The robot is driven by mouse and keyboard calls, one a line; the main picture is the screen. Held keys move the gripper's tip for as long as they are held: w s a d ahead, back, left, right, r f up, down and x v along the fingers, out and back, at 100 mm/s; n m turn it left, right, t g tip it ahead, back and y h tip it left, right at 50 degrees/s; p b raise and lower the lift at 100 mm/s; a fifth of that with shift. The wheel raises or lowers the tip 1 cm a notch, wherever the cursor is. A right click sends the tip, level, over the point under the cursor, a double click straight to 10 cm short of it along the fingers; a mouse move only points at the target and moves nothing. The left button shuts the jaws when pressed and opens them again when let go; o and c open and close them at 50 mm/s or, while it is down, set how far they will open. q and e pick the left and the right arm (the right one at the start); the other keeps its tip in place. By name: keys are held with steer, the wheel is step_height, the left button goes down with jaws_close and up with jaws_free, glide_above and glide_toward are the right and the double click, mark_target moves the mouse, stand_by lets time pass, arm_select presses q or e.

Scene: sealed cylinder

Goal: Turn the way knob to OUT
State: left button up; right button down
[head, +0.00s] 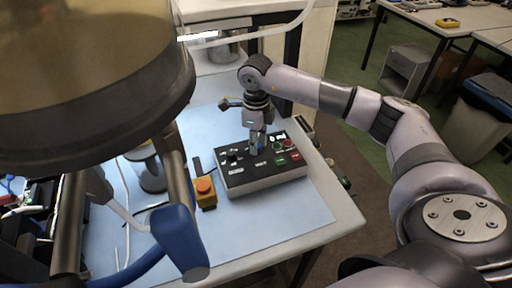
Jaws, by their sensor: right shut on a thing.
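A black control box (268,180) with a grey front and several small buttons and labels on its top lies on the light blue table mat. My right gripper (257,148) points down onto the middle of the box's top, shut on the way knob there. The fingers hide the knob, so its setting cannot be seen. The labels are too small to read at this distance. My left gripper is not in view.
A yellow box with an orange button (205,190) stands just left of the control box. A large cylinder (95,70) on metal posts fills the upper left, with a blue part (180,240) below it. The mat (290,222) in front of the box is clear.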

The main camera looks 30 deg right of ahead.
steer(key=shift+n+b, duration=0.5)
steer(key=shift+n, duration=0.3)
steer(key=c, duration=1.4)
jaws_free()
steer(key=shift+o, duration=0.2)
steer(key=shift+r, duration=0.3)
step_height(320, 180, up, 11)
steer(key=shift+r, duration=0.2)
